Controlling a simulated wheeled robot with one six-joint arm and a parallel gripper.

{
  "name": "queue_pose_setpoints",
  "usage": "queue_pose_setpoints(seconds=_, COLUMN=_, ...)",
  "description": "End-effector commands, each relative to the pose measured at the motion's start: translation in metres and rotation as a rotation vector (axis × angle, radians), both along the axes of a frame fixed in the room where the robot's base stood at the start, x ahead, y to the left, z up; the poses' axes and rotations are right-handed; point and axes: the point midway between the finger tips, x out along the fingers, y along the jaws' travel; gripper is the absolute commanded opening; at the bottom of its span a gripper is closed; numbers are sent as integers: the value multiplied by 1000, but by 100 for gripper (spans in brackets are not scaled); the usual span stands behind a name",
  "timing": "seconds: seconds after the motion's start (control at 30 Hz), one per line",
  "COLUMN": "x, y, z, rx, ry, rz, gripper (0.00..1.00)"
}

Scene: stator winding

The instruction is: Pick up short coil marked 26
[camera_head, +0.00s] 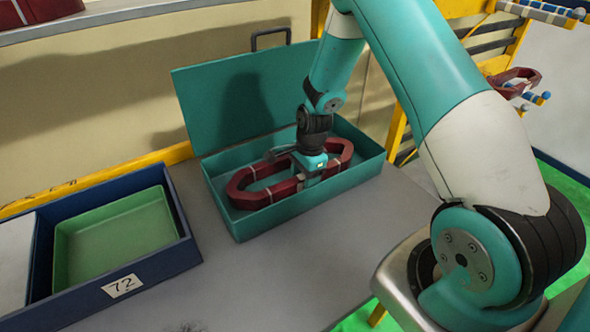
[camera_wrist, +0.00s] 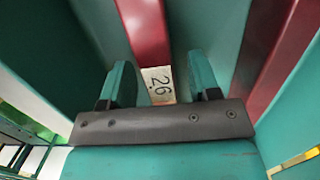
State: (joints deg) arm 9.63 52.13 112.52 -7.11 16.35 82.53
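The dark red short coil (camera_head: 258,193) lies in the open teal box (camera_head: 245,228). One red bar of the coil (camera_wrist: 143,25) shows in the wrist view, with a pale label marked 26 (camera_wrist: 158,86). My gripper (camera_head: 308,176) is down inside the box, over the coil. In the wrist view my gripper (camera_wrist: 160,82) is open, with one finger on each side of the labelled bar and a visible gap at the right finger. The fingertips' exact depth against the bar cannot be told. My wrist hides part of the coil in the head view.
The box lid (camera_head: 235,100) stands open at the back. A blue bin (camera_head: 75,308) marked 72 holds an empty green tray (camera_head: 115,237) at left. The grey table (camera_head: 265,275) is clear in front of the box. A yellow rack with another red coil (camera_head: 515,82) stands at right.

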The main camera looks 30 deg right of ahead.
Motion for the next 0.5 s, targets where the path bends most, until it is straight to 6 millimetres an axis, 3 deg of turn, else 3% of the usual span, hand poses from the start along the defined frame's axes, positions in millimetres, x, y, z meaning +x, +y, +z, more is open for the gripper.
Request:
queue_pose_setpoints(seconds=0.03, x=0, y=0, z=0, rx=0, ry=0, rz=0, gripper=45)
queue_pose_setpoints(seconds=0.23, x=0, y=0, z=0, rx=0, ry=0, rz=0, gripper=0)
queue_pose_setpoints(seconds=0.5, x=1, y=0, z=2, rx=0, ry=-3, rz=1, gripper=0)
